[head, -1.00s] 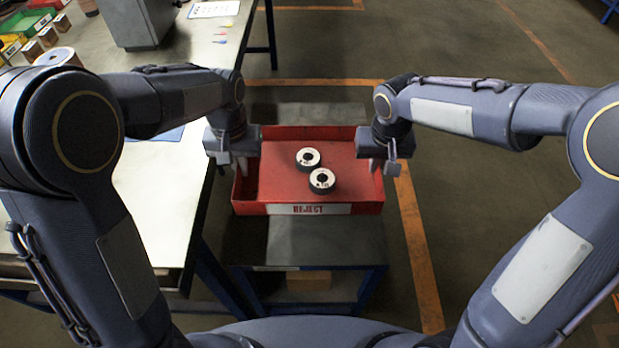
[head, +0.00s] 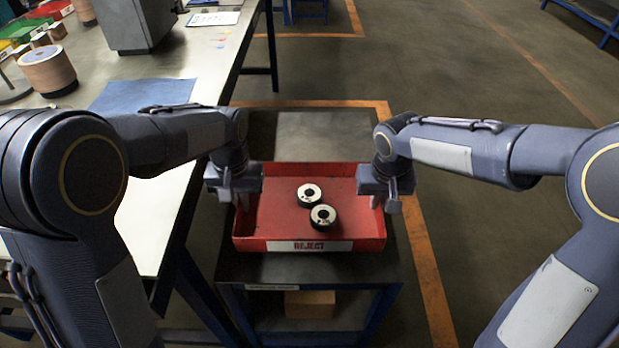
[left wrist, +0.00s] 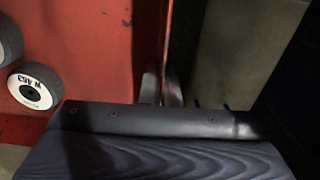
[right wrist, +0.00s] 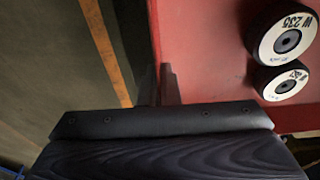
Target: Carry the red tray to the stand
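The red tray (head: 283,225), labelled REJECT on its front wall, is over the dark top of a blue-framed stand (head: 300,268). It looks level; whether it rests on the top or hangs just above it I cannot tell. Two black discs with white faces, one (head: 309,194) behind the other (head: 323,216), lie close together in it. My left gripper (head: 243,198) is shut on the tray's left side wall, also seen in the left wrist view (left wrist: 161,88). My right gripper (head: 381,198) is shut on the right side wall, also seen in the right wrist view (right wrist: 159,85).
A long workbench (head: 150,215) stands close on the left, with a blue mat (head: 140,94), a wooden spool (head: 48,72) and bins. A cardboard box (head: 310,304) sits low in the stand. Floor with orange lines (head: 425,255) is open to the right.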

